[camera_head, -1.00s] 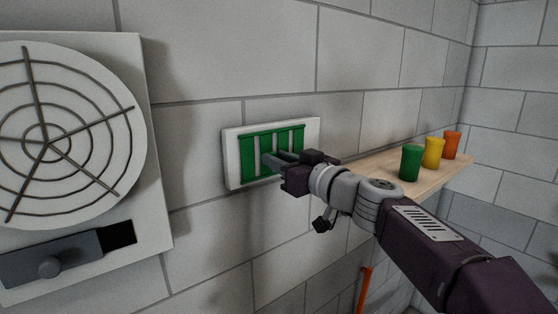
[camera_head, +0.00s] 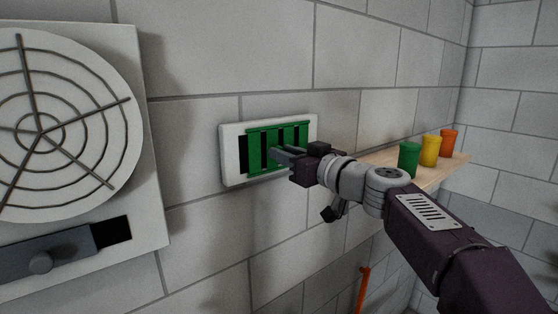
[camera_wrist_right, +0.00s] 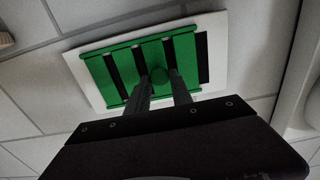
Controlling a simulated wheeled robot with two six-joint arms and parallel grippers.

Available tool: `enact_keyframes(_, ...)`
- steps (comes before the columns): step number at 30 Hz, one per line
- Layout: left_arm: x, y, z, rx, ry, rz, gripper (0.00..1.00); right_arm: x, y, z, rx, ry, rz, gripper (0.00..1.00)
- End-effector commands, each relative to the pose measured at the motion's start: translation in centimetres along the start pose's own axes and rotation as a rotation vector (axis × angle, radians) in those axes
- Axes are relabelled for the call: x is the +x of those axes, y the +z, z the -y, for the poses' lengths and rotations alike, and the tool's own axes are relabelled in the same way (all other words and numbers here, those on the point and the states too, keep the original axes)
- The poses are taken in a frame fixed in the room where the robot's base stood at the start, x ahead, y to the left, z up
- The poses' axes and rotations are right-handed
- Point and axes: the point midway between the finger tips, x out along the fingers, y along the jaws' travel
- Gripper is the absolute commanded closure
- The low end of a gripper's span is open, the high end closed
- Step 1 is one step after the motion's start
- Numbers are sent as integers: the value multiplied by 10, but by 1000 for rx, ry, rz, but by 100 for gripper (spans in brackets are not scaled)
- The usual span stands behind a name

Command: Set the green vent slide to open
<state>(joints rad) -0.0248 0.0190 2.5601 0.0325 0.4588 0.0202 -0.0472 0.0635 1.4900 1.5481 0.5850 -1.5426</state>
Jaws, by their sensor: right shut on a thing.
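The green vent slide (camera_head: 254,152) sits in a white frame (camera_head: 231,160) on the block wall. Dark gaps show between its green slats, and a dark strip shows at the frame's left end in the head view. In the right wrist view the green slide (camera_wrist_right: 124,68) also has dark gaps between its slats. My left gripper is not in view.
A round fan grille (camera_head: 42,130) is on a panel at the left, above a grey sliding cover (camera_head: 62,255) with a knob. A wooden shelf (camera_head: 440,170) at the right holds green, yellow and orange cups. An orange rod (camera_head: 363,290) stands below.

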Motion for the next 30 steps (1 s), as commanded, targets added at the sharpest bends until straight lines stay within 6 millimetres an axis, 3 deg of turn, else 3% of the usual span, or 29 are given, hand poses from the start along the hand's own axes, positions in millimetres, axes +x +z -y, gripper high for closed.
enact_keyframes(5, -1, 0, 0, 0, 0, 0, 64, 0, 2, -3, 1, 7, 6, 100)
enact_keyframes(6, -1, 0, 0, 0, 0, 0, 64, 0, 2, -3, 1, 7, 6, 65)
enact_keyframes(8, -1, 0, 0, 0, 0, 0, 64, 0, 2, -2, 1, 7, 5, 53)
enact_keyframes(18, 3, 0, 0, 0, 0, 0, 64, -4, 2, -2, 0, 7, 1, 53)
enact_keyframes(30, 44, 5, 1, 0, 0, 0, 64, -81, 5, -5, 0, 10, 2, 53)
